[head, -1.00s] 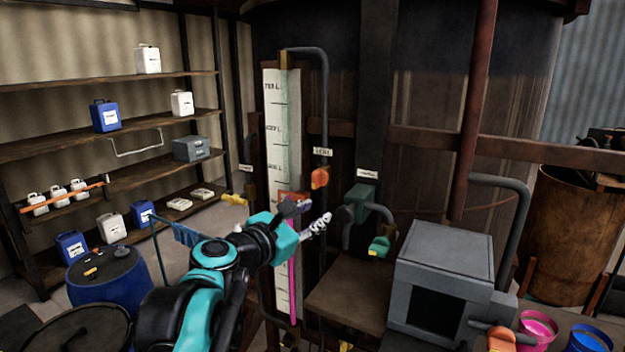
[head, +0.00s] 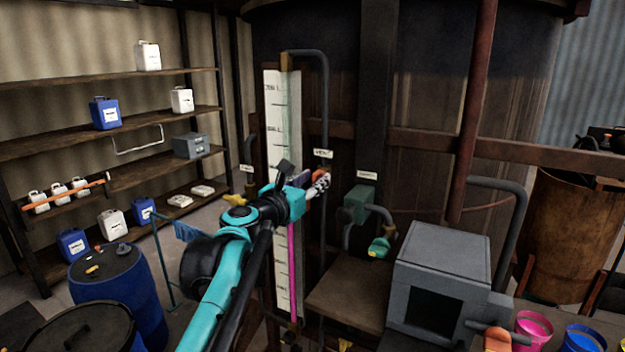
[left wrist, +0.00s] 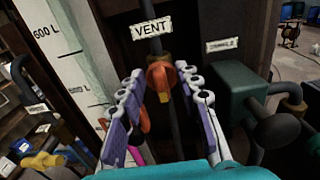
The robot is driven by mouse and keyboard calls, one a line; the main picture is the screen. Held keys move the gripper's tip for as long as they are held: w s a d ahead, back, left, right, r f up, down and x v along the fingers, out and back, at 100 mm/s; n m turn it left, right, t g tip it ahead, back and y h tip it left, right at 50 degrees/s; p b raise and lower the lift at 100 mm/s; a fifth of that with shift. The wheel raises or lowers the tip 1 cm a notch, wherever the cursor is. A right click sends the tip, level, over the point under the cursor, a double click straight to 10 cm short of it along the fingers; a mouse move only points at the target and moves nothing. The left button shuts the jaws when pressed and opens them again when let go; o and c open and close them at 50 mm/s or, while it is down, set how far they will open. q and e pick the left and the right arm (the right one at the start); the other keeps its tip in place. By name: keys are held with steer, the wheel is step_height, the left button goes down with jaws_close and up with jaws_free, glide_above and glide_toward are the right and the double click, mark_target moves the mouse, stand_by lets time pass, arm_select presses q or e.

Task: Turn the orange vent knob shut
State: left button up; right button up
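The orange vent knob (left wrist: 160,74) sits on a dark vertical pipe under a white VENT label (left wrist: 152,28) in the left wrist view. In the head view only a sliver of the knob (head: 319,174) shows behind my fingers. My left gripper (head: 318,184) is raised in front of it. In the left wrist view its fingers (left wrist: 159,84) are spread, one on each side of the knob, with a gap to each. I cannot tell how deep the knob sits between the tips. A small yellow-orange piece points down from the knob. My right gripper is out of view.
A tall white level gauge (head: 285,130) stands left of the pipe. A green pump-like box (head: 362,196) is close on the right, with a grey cabinet (head: 440,275) beyond. A yellow valve handle (head: 235,199) is at left.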

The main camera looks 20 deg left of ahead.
arm_select(q)
jaws_close()
steer(key=shift+m, duration=0.3)
steer(key=m, duration=0.4)
steer(key=shift+d+f, duration=0.1)
steer(key=shift+d, duration=0.1)
steer(key=shift+d+f+m+b, duration=0.1)
steer(key=shift+f+m+b, duration=0.05)
steer(key=shift+m, duration=2.1)
steer(key=shift+d+f+m+b, duration=0.1)
steer(key=shift+f+m+b, duration=0.1)
steer(key=shift+m, duration=2)
steer(key=shift+d+f+m+b, duration=0.1)
steer(key=shift+f+m+b, duration=0.05)
steer(key=shift+m, duration=2.1)
